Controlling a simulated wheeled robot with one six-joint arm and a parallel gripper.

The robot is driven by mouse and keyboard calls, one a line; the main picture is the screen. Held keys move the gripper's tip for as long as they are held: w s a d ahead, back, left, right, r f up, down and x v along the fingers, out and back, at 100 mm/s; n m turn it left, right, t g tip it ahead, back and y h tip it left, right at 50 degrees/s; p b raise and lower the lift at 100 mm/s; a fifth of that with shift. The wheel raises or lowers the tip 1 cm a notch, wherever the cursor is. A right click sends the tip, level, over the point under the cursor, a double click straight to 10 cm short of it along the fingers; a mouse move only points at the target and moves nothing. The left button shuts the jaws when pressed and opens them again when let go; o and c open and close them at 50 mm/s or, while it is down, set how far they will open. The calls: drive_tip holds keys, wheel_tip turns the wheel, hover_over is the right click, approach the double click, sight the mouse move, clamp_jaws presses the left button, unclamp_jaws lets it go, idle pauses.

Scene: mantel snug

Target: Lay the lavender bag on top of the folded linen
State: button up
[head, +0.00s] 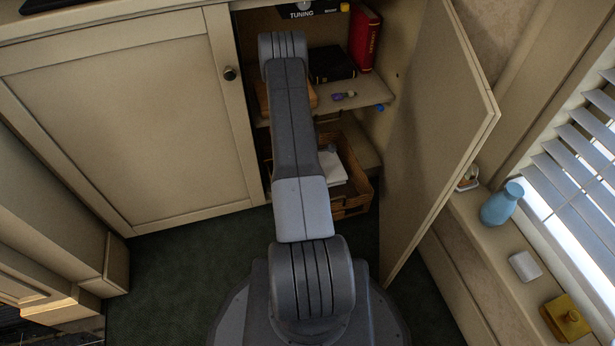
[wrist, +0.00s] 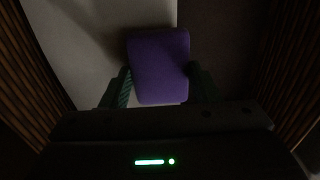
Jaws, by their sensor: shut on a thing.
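The lavender bag (wrist: 158,64) is a purple rounded block in the wrist view. My gripper (wrist: 159,84) is shut on it, with one finger at each side. Pale cloth, apparently the folded linen (wrist: 92,45), lies behind and below the bag, to the left. Its edge runs under the bag's right part; I cannot tell whether the bag touches it. In the head view the white linen (head: 336,172) shows in a basket on the low shelf. My arm hides the gripper and the held bag there.
The wicker basket (head: 355,203) has slatted walls on both sides in the wrist view. Above it, a shelf (head: 372,94) holds a black book (head: 333,63), a red book (head: 364,40) and a small purple item (head: 338,97). The open cabinet door (head: 435,130) stands to the right.

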drive_tip(key=shift+f, duration=0.2)
drive_tip(key=o, duration=1)
drive_tip(key=shift+r, duration=0.1)
drive_tip(key=shift+c, duration=0.2)
wheel_tip(320, 180, up, 12)
drive_tip(key=p, duration=0.3)
drive_tip(key=shift+r+p, duration=0.15)
drive_tip(key=shift+p, duration=0.25)
